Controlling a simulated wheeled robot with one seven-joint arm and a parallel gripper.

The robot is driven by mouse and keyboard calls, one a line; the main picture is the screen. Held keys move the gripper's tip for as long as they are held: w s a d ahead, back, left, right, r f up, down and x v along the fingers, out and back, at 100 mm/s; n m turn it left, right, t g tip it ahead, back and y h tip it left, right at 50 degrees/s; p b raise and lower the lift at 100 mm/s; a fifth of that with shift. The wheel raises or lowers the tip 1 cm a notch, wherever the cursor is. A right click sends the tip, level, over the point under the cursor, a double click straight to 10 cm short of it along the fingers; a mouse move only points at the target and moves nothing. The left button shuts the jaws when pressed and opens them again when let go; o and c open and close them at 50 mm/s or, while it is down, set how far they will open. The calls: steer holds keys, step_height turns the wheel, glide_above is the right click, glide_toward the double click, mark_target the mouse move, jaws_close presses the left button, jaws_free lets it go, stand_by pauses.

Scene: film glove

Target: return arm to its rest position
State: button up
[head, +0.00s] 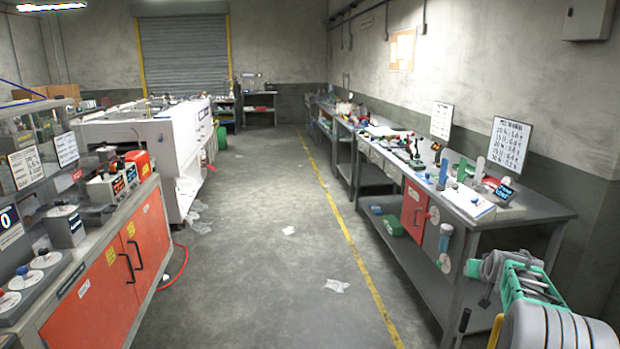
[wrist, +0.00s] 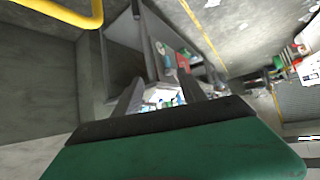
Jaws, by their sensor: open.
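In the wrist view my gripper (wrist: 160,92) shows as two dark fingers held apart, beyond a green and black body. Nothing is between the fingertips that I can see being held. Past them lie a workbench's grey structure and small, blurred items. In the head view, a bulky grey and green shape stands at the lower right corner, beside the near end of the right workbench. I cannot tell for sure how much of it is my arm, and I cannot make out fingertips there.
The right workbench (head: 540,207) carries signs, a clipboard and small tools. Red-doored cabinets (head: 105,285) line the left, with a white machine (head: 150,135) behind. The aisle floor (head: 270,250) is open, with scraps of clear film (head: 337,286). A yellow bar (wrist: 75,16) is close in the wrist view.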

steer(key=s+a+n+g+y+b, duration=0.1)
steer(key=s+a+g, duration=0.1)
steer(key=s+a, duration=0.75)
steer(key=s+a+n+g+y+b, duration=0.15)
steer(key=s+a, duration=0.25)
steer(key=a, duration=1)
steer(key=s+a+f+g, duration=0.1)
steer(key=s+a+f, duration=0.1)
steer(key=s+a, duration=0.2)
steer(key=s+a+f+n+g+y+b, duration=0.1)
steer(key=s+a, duration=0.3)
steer(key=s, duration=0.7)
steer(key=s+a+f+n+g+b, duration=0.1)
steer(key=s+a+f, duration=0.2)
steer(key=s, duration=0.5)
steer(key=shift+a+f, duration=0.2)
steer(key=shift+a, duration=0.2)
